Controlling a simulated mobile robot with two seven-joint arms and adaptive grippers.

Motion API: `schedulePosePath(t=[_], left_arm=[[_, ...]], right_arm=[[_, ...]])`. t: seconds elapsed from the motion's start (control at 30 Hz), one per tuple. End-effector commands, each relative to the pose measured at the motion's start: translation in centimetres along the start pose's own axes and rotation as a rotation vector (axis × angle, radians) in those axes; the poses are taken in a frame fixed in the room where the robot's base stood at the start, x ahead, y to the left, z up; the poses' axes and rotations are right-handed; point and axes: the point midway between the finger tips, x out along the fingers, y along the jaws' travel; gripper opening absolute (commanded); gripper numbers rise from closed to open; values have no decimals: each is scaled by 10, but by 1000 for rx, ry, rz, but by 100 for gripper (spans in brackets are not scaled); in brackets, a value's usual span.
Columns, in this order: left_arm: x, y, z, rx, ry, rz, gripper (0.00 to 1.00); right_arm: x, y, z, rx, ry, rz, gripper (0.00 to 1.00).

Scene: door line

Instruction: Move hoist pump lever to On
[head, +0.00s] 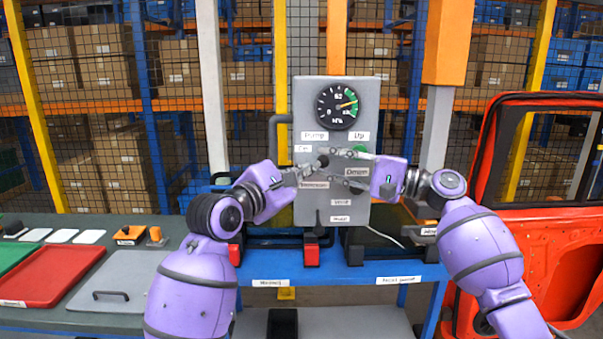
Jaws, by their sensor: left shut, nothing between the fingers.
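A grey control panel (342,87) stands upright in the middle of the head view. It carries a "Pump" label (315,135) and, under it at the left, a small label (303,148) that seems to read "On". A dark lever knob (323,161) shows just below these labels. My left gripper (316,166) is shut and empty, its tip at or very near this knob; I cannot tell whether they touch. My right gripper (332,166) is open, its two fingers spread in front of the panel and pointing left. The grippers partly hide the lever and the labels below.
A round gauge (337,105) sits on the panel's upper part. A green part (360,152) shows behind my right gripper, and another dark lever (320,223) below. A blue bench (345,270) carries the panel. A red door (530,240) stands at right, a red tray (55,275) at left.

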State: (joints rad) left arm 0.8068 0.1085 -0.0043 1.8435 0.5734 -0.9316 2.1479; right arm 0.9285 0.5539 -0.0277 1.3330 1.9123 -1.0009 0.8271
Motion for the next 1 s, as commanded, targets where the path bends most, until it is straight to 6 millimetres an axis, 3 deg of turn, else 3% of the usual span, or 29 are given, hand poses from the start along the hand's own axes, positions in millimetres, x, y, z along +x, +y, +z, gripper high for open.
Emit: schedulePosePath(t=[0.4, 0.63, 0.73, 0.87, 0.97, 1.0], left_arm=[[0, -1, -1, -1, 2, -1, 0], [0, -1, -1, 0, 2, -1, 0], [0, -1, -1, 0, 1, -1, 0], [0, -1, -1, -1, 2, -1, 0], [0, -1, -1, -1, 2, -2, 0], [0, -1, -1, -1, 2, -2, 0]], right_arm=[[-84, 1, 0, 1, 3, 0, 30], [-110, 1, 0, 1, 2, 1, 30], [-118, 12, -4, 18, 10, 7, 30], [-133, 64, -13, 98, 35, 26, 30], [-147, 135, -14, 199, 56, 56, 30], [-153, 170, -12, 237, 71, 79, 30]])
